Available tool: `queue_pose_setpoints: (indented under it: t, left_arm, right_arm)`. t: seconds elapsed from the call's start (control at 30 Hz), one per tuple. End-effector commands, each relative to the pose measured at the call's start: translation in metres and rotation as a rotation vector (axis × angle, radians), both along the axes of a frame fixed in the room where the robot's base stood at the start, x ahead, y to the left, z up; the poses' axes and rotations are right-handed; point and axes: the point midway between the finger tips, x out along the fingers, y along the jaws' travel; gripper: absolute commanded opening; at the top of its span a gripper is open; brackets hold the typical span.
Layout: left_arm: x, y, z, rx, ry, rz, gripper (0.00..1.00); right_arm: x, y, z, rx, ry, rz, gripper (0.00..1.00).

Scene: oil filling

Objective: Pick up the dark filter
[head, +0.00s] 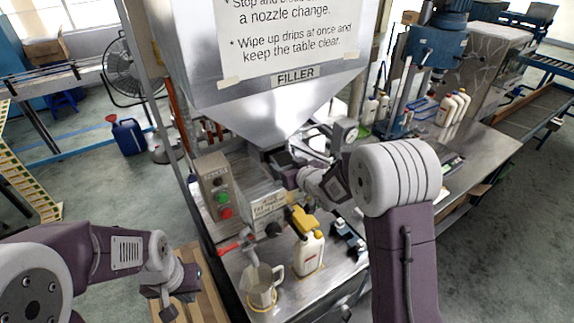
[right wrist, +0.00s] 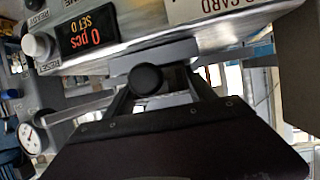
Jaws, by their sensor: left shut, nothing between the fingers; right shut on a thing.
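In the right wrist view a round black piece (right wrist: 147,79) sits between the fingers of my right gripper (right wrist: 150,88), which is shut on it. I cannot tell surely whether it is the dark filter. In the head view my right gripper (head: 278,162) is just under the steel filler hopper (head: 275,105), and what it holds is not clear there. Small dark parts (head: 347,237) lie on the bench to the right of the white bottle. My left gripper (head: 168,307) is shut and empty at the lower left, off the bench's left side.
A white bottle with a yellow cap (head: 308,253) and a clear jug (head: 262,285) stand on the bench's near part. A control box with buttons (head: 215,187) stands at left. In the right wrist view a counter display (right wrist: 90,35) is close above the gripper.

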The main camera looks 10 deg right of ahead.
Motion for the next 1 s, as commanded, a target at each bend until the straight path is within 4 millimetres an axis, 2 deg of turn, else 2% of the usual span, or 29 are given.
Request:
queue_pose_setpoints:
  t: [0.13, 0.17, 0.23, 0.67, 1.0]
  left_arm:
    - [0.0, 0.0, 0.0, 0.0, 0.0, 0.0, 0.0]
    - [0.0, 0.0, 0.0, 0.0, 0.0, 0.0, 0.0]
    - [0.0, 0.0, 0.0, 0.0, 0.0, 0.0, 0.0]
    - [0.0, 0.0, -0.004, 0.0, 0.0, 0.0, 0.0]
    - [0.0, 0.0, -0.025, 0.0, 0.0, 0.0, 0.0]
  right_arm:
    - [0.001, 0.0, 0.002, 0.001, -0.004, 0.0, 0.11]
    - [0.001, 0.0, 0.002, 0.001, -0.004, 0.0, 0.69]
    - [0.001, 0.0, 0.002, 0.001, -0.005, 0.0, 0.88]
    - [-0.004, -0.002, 0.003, 0.001, -0.005, -0.001, 0.89]
    - [-0.061, -0.019, 0.026, 0.0, -0.008, -0.001, 0.89]
